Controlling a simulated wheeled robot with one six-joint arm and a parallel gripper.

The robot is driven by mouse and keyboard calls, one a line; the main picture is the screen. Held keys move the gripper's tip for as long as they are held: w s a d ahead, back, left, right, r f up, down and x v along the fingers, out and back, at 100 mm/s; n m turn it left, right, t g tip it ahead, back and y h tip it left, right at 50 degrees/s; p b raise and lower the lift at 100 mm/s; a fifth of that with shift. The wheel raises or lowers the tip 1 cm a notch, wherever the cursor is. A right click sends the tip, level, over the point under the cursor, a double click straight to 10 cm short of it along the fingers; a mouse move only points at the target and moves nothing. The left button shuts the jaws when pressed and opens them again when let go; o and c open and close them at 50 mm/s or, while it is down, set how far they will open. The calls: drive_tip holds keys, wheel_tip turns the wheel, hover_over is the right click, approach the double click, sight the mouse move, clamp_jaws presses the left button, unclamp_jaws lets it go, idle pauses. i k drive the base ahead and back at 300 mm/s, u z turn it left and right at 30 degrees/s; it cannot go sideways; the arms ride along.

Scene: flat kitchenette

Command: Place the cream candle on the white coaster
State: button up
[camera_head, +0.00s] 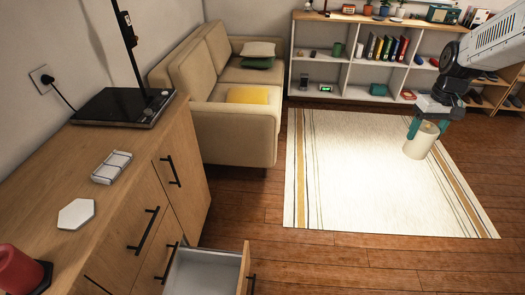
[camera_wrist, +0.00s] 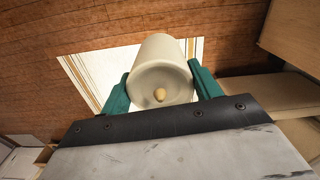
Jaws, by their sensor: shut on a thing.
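The cream candle (camera_head: 421,140) is a pale cylinder held in the air over the rug, at the right of the head view. My gripper (camera_head: 428,126) is shut on it, with a teal finger on each side. In the wrist view the candle (camera_wrist: 160,75) sits between the fingers of my gripper (camera_wrist: 161,88), its end with a small tan knob facing the camera. The white coaster (camera_head: 76,214) is a flat hexagon lying bare on the wooden cabinet top at the left, far from my gripper.
A red candle (camera_head: 19,270) on a dark base stands near the coaster. A white rack-like item (camera_head: 112,167) and a black appliance (camera_head: 124,107) lie farther back on the cabinet top (camera_head: 130,195). An open drawer (camera_head: 205,270) juts out below. A sofa (camera_head: 235,122) stands behind; the rug (camera_head: 340,180) is clear.

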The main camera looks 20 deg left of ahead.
sight(75, 212)
drive_tip(key=z, duration=0.8)
drive_tip(key=k, duration=0.5)
drive_tip(key=u, duration=2.65)
